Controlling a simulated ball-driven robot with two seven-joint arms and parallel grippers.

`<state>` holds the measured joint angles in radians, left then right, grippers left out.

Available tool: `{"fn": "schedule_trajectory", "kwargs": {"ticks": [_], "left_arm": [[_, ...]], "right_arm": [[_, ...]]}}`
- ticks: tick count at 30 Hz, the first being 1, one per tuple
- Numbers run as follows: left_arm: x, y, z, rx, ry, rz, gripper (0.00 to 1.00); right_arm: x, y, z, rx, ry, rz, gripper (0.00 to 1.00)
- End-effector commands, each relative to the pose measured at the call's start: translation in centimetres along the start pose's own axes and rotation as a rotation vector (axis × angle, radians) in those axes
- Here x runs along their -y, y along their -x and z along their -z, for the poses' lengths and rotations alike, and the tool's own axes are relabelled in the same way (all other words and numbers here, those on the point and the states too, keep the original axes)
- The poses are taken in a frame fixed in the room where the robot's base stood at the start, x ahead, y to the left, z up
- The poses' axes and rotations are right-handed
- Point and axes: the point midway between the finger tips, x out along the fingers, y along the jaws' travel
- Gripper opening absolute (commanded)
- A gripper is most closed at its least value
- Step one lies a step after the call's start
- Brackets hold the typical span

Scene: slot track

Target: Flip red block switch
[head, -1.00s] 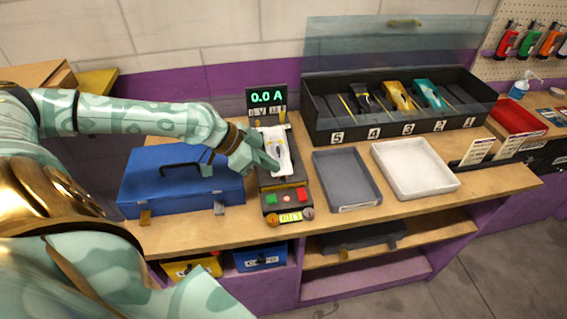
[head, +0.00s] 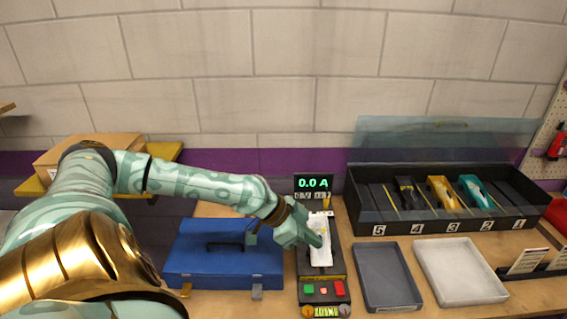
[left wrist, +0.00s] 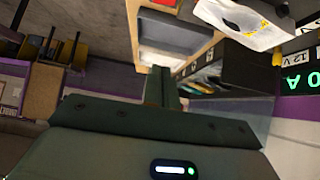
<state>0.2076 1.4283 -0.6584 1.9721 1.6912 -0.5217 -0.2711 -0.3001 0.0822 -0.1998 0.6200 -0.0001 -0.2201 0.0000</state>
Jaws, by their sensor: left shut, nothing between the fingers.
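A black test stand (head: 309,270) stands on the bench under a display (head: 314,184) reading 0.0 A. Its front panel has a green block (head: 308,289), a small red-orange button (head: 323,290) and a red block switch (head: 339,288) at the right. A white car-shaped piece (head: 319,254) lies on the stand; it also shows in the left wrist view (left wrist: 240,22). My left gripper (head: 316,240) is shut and empty, over the white piece and behind the front panel. It hides part of that piece. My right gripper is out of view.
A blue case (head: 222,262) lies left of the stand. A grey tray (head: 387,277) and a white tray (head: 460,270) lie to its right. A black numbered rack (head: 408,228) with a raised clear lid holds car pieces behind the trays.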

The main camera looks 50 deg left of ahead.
Motion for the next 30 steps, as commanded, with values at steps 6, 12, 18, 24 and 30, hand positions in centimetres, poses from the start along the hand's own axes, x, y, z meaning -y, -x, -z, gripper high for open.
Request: {"fn": "schedule_trajectory", "kwargs": {"ticks": [6, 12, 18, 24, 30], "left_arm": [[0.7, 5.4, -0.1, 0.009, -0.001, 0.007, 0.00], [1.0, 8.2, 0.1, 0.004, -0.003, 0.006, 0.00], [1.1, 9.5, -0.1, 0.003, -0.002, 0.005, 0.00], [1.0, 9.6, -0.3, 0.004, -0.002, 0.003, 0.00], [1.0, 9.6, -0.3, 0.004, -0.002, 0.003, 0.00]], "right_arm": [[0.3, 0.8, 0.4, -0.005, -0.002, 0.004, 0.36], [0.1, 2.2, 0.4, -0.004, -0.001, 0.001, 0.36], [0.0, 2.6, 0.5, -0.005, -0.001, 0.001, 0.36], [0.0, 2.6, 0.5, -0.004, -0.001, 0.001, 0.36], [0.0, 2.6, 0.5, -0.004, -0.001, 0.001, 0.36]]}}
